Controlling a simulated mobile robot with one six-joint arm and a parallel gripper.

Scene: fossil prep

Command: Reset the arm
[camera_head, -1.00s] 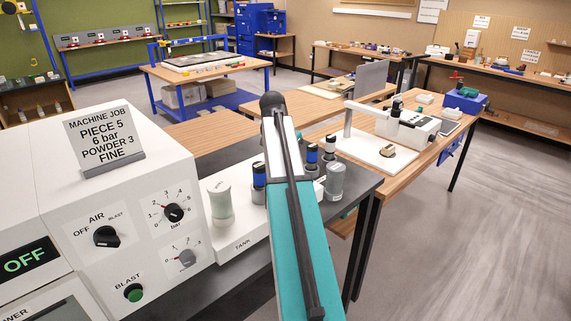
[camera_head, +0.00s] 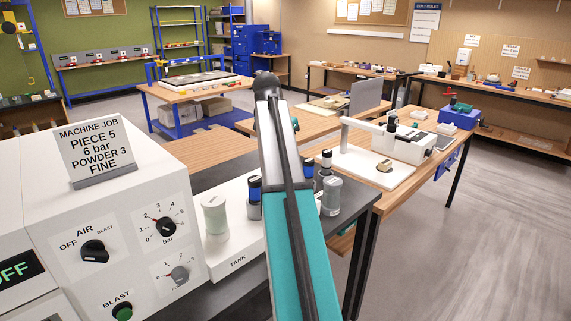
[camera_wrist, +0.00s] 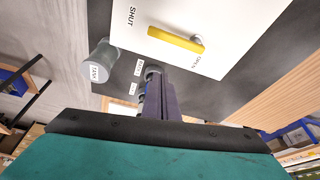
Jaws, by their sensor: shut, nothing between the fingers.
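My arm, teal and silver with a dark rounded joint, rises through the middle of the head view, bent at its top. My gripper (camera_wrist: 163,95) shows in the wrist view as dark fingers close together, shut and empty, beyond a black bar and a teal body. In that view its fingers are in front of small labelled bottles (camera_wrist: 138,68) and beside a white panel (camera_wrist: 226,28) marked SHUT and OPEN with a yellow handle (camera_wrist: 176,39). Whether the fingers touch anything there I cannot tell. The gripper is hidden in the head view.
A white machine (camera_head: 105,215) with dials stands close at left, a job sign (camera_head: 93,150) on top. A white tank base (camera_head: 232,258) holds a pale jar (camera_head: 215,217); a grey-green jar (camera_head: 331,196) and blue-banded bottles stand near my arm. Open floor (camera_head: 470,240) lies at right.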

